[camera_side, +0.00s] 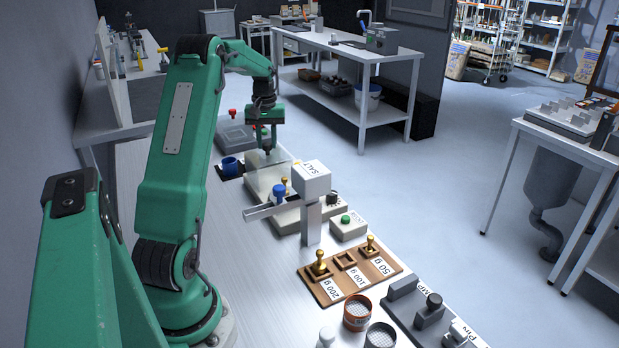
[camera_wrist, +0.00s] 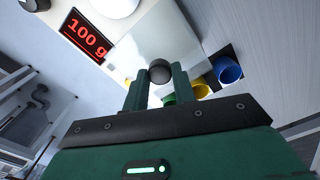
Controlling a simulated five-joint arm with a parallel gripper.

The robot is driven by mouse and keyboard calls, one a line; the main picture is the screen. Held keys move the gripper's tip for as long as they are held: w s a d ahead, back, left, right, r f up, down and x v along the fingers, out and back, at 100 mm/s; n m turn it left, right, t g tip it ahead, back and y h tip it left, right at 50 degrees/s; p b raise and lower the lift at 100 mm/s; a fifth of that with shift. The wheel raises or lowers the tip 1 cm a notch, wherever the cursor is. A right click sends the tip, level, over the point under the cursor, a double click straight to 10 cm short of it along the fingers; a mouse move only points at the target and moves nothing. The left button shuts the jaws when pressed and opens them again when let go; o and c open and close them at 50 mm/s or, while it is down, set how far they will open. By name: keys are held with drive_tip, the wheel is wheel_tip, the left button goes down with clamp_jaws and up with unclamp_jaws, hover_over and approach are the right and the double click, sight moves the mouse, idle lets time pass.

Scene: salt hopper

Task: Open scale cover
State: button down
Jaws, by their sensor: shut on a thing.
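The scale (camera_side: 262,183) stands on the bench behind the salt hopper (camera_side: 311,178). In the wrist view its red display (camera_wrist: 86,35) reads 100 g. The pale scale cover (camera_wrist: 172,38) is a flat panel with a dark round knob (camera_wrist: 159,70) at its near edge. My gripper (camera_wrist: 159,85) is shut on this knob, one finger on each side. In the side view my gripper (camera_side: 266,151) points down at the cover's far end. How far the cover is raised or shifted is hard to tell.
In the side view a wooden weight tray (camera_side: 331,290) holds brass weights in the 200 g and 50 g places. A button box (camera_side: 349,229) stands beside the hopper post.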

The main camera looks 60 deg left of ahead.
drive_tip(key=shift+w+r, duration=0.1)
drive_tip(key=c, duration=1.1)
unclamp_jaws()
drive_tip(key=shift+c, duration=0.2)
drive_tip(key=shift+r, duration=3.9)
drive_tip(key=shift+d, duration=0.1)
